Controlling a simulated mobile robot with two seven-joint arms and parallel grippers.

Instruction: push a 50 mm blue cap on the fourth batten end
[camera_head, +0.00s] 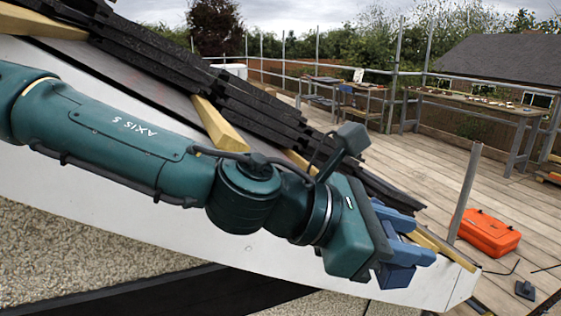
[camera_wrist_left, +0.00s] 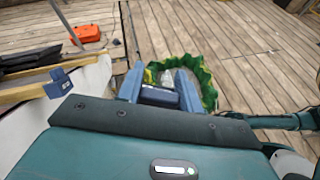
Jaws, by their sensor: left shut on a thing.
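My left gripper (camera_head: 405,250) is beyond the lower right part of the roof slope, close to its edge, in the head view. In the left wrist view its two blue fingers (camera_wrist_left: 158,88) are shut on a dark blue cap (camera_wrist_left: 158,98). The held cap is apart from the wood. Another blue cap (camera_wrist_left: 58,83), with pale marking, sits at the end of a pale batten (camera_wrist_left: 22,94) to the left in the wrist view. Batten ends (camera_head: 219,126) show along the slope in the head view; the lowest wood (camera_head: 428,240) is partly hidden behind my gripper. My right gripper is not seen.
Black roof tiles (camera_head: 180,65) cover the slope above a white board (camera_head: 120,215). An orange case (camera_head: 487,232) and a metal post (camera_head: 464,195) stand on the wooden deck. Workbenches (camera_head: 470,108) stand farther off.

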